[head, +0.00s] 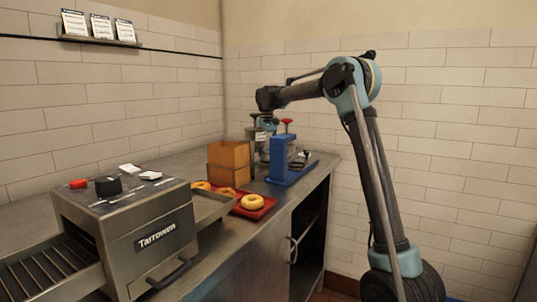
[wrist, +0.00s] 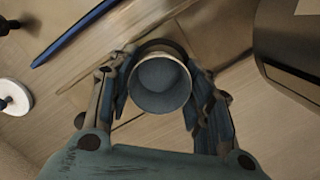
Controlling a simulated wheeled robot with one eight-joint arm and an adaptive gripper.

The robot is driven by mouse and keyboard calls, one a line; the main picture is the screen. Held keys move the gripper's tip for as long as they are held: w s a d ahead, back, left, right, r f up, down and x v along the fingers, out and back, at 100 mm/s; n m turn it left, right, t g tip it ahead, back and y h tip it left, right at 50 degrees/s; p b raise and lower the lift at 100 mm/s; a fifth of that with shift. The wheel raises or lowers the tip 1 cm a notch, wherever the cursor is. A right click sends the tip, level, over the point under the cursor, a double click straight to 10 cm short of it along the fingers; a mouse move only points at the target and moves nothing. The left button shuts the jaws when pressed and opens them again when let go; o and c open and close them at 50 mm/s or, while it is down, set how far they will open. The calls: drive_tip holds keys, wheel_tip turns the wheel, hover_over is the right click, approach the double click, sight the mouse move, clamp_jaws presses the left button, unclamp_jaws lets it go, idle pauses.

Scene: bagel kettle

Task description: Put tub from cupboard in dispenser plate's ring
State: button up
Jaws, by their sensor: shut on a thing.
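My gripper (wrist: 162,88) is shut on a round, open-topped tub (wrist: 161,82) with a dark, bluish inside and a pale rim. Its fingers press the tub from the left and right in the wrist view. In the head view my gripper (head: 268,127) is over the far end of the counter, and I cannot make out the tub there. A blue stand (head: 284,168), which may be the dispenser, is close by it, with a red knob nearby. I cannot make out a plate or its ring. The cupboard (head: 308,236) under the counter stands open and dark inside.
An orange-brown box (head: 228,163) and a red tray (head: 251,211) with bagels stand left of the blue stand. A steel toaster (head: 140,235) fills the near counter. The wrist view shows a dark metal body (wrist: 288,45) at right and a white disc (wrist: 13,97) at left.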

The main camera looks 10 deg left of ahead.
drive_tip(key=shift+f, duration=0.45)
drive_tip(key=o, duration=0.9)
drive_tip(key=shift+f, duration=0.15)
